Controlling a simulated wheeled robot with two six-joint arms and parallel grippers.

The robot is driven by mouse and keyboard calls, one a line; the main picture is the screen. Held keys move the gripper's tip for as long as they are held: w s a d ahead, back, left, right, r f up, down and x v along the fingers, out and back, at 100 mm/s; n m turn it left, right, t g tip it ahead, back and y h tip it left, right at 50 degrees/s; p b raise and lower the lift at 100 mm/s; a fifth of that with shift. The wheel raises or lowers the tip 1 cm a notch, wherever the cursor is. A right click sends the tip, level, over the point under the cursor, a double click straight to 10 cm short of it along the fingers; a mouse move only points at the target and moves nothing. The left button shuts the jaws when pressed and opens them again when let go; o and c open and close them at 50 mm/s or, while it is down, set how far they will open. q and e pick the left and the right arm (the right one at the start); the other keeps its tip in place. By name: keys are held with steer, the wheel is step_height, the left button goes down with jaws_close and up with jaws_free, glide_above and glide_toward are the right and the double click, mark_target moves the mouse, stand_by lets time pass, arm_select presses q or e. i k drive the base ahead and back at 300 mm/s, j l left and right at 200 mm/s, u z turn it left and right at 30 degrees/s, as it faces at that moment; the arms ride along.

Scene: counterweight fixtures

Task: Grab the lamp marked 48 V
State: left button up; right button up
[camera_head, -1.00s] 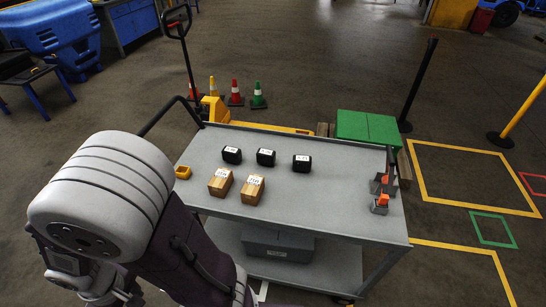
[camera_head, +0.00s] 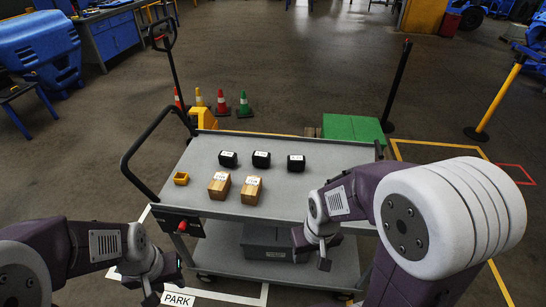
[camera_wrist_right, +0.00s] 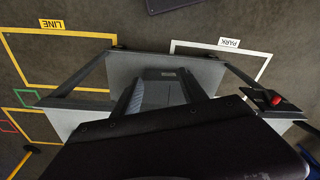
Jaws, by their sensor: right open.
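No lamp can be made out for sure, and I cannot read 48 V on any label. Three black blocks with white labels stand in a row on the grey cart top: left (camera_head: 228,159), middle (camera_head: 261,159) and right (camera_head: 296,163). Two wooden blocks with white labels, left (camera_head: 219,187) and right (camera_head: 251,191), stand in front of them. My right gripper (camera_head: 312,250) is open and empty, low at the cart's near side. My left gripper (camera_head: 152,285) is at the bottom left, away from the blocks; its jaws are unclear.
The grey cart (camera_head: 330,182) has a small yellow open box (camera_head: 181,178) at its left and a grey bin (camera_head: 268,244) on its lower shelf. Its black handle (camera_head: 137,152) juts left. My right arm covers its right end. Cones (camera_head: 244,104) and a green box (camera_head: 352,129) stand behind.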

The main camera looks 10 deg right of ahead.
mark_target(229, 159)
steer(key=i+j+z, duration=0.15)
steer(key=i+j, duration=0.3)
steer(key=i+j+z, duration=0.15)
steer(key=i+j, duration=0.3)
steer(key=j, duration=0.15)
